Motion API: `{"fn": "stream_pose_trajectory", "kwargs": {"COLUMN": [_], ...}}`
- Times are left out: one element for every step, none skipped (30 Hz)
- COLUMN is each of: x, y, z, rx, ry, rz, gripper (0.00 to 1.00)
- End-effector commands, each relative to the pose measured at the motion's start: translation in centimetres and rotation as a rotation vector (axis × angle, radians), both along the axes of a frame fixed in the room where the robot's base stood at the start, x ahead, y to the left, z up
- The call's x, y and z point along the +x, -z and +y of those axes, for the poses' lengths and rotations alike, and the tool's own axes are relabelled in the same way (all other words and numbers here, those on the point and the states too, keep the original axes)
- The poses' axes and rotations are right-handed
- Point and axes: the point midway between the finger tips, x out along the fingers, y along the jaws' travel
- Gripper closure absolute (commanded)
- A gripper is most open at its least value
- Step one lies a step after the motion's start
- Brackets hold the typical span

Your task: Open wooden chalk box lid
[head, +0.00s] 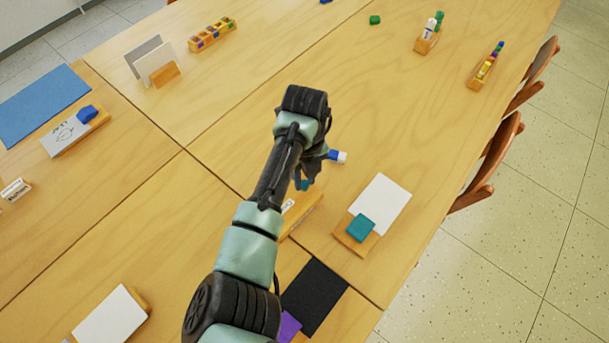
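My arm reaches up the middle of the head view over the tables. My gripper (306,178) hangs low over the wood tabletop, and its fingers are mostly hidden behind the wrist, so I cannot tell whether they are open. A wooden piece (306,213) with a white label lies just below the gripper, partly covered by my forearm. It may be the chalk box, but its lid cannot be made out. A small teal thing (306,185) shows at the fingertips; I cannot tell if they touch it. A blue-and-white cylinder (338,156) lies just right of the gripper.
A wooden holder with a white board (381,203) and teal block (361,228) stands to the right. A black mat (315,297) lies below. Wooden holders (430,38) stand farther back. Chairs (487,166) line the right edge. The tabletop above the gripper is mostly clear.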

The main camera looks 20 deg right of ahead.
Motion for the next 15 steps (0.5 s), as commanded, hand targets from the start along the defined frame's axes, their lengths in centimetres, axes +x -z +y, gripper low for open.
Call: {"fn": "stream_pose_trajectory", "kwargs": {"x": [0.01,0.01,0.01,0.01,0.01,0.01,0.01,0.02,0.02,0.02,0.02,0.02,0.02,0.02,0.02], "y": [-0.01,-0.02,-0.02,-0.02,-0.02,-0.03,-0.03,-0.03,-0.03,-0.03,-0.03,-0.04,-0.04,-0.04,-0.04], "z": [0.00,0.00,0.00,0.00,0.00,0.01,0.01,0.01,0.01,0.01,0.01,0.00,0.00,0.01,0.00], "rx": [0.000,0.000,0.000,0.000,0.000,0.000,0.000,0.000,0.000,0.000,0.000,0.000,0.000,0.000,0.000], "ry": [0.000,0.000,0.000,0.000,0.000,0.000,0.000,0.000,0.000,0.000,0.000,0.000,0.000,0.000,0.000], "rz": [0.000,0.000,0.000,0.000,0.000,0.000,0.000,0.000,0.000,0.000,0.000,-0.001,-0.001,-0.001,-0.001], "gripper": [0.85,0.90,0.97,1.00,1.00,1.00,1.00,1.00,1.00,1.00,1.00,1.00,1.00,1.00,1.00]}}
